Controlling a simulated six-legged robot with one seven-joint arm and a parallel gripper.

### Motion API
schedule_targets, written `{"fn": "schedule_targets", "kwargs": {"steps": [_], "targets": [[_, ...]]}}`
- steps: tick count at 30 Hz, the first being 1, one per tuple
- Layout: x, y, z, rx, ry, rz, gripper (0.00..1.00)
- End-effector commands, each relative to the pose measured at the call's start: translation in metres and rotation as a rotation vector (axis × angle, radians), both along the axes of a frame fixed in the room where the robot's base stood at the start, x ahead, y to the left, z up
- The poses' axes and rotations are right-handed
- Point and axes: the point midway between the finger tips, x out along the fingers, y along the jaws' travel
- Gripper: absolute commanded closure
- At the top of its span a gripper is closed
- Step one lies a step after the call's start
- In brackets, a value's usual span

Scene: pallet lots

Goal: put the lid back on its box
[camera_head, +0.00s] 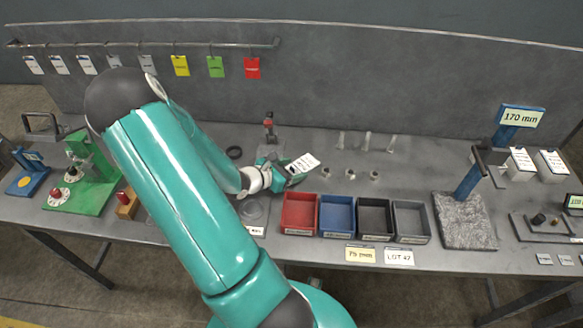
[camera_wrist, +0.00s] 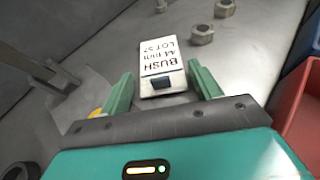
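A white labelled piece (camera_wrist: 163,62) reads "BUSH 44 mm LOT 57" and has a dark block at its near end. I cannot tell whether it is the lid alone or a lidded box. It also shows in the head view (camera_head: 304,163). My gripper (camera_wrist: 160,70) is open, with one green finger on each side of the piece's near end. Narrow gaps show beside it; contact is unclear. In the head view my gripper (camera_head: 278,174) is low over the bench's middle. Two white-topped labelled boxes (camera_head: 522,160) (camera_head: 552,163) stand at the right.
Red (camera_head: 299,213), blue (camera_head: 337,216), black (camera_head: 374,219) and grey (camera_head: 410,222) bins line the front edge. My arm hides part of the left bench.

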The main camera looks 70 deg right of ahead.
Motion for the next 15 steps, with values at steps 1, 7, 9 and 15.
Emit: {"fn": "schedule_targets", "kwargs": {"steps": [1,7,9,15], "targets": [[-0.0005,-0.0003,0.0005,0.0,0.0,-0.001,0.27],[0.0003,-0.0008,0.0007,-0.001,0.0,-0.001,0.27],[0.0007,-0.0012,0.0008,-0.001,0.0,-0.001,0.27],[0.0069,0.0067,0.0083,-0.001,-0.002,0.001,0.27]]}}
